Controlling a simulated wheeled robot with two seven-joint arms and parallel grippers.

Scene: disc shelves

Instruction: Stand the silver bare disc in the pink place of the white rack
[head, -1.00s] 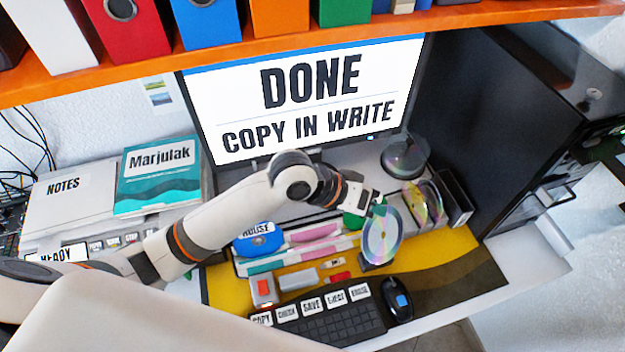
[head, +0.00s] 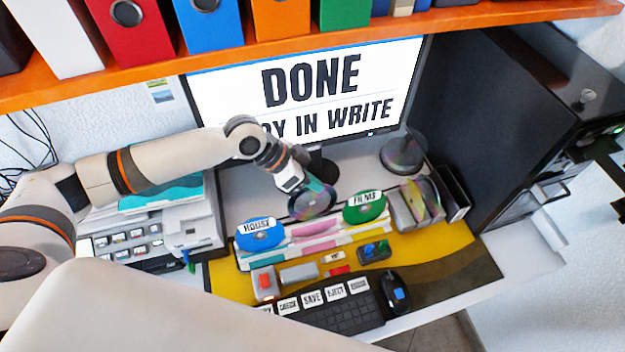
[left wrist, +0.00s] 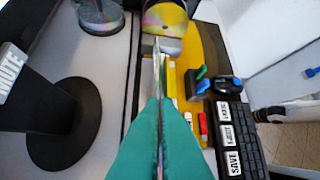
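My left gripper (head: 316,187), with teal fingers, is shut on the silver bare disc (head: 311,204). In the head view the disc hangs tilted behind and above the white rack (head: 288,247), apart from it. In the left wrist view the disc (left wrist: 158,70) shows nearly edge-on between the fingers. The rack has a pink place (head: 312,231) near its middle. A blue disc labelled HOUSE (head: 260,235) stands at its left, and a green disc labelled FILMS (head: 364,207) stands at its right. My right gripper is not in view.
The monitor (head: 310,90) rises behind the arm. A disc spindle (head: 403,155) and a grey holder with a gold disc (head: 425,205) stand to the right. A small dark holder (head: 374,253), keyboard (head: 335,312) and mouse (head: 397,292) lie in front.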

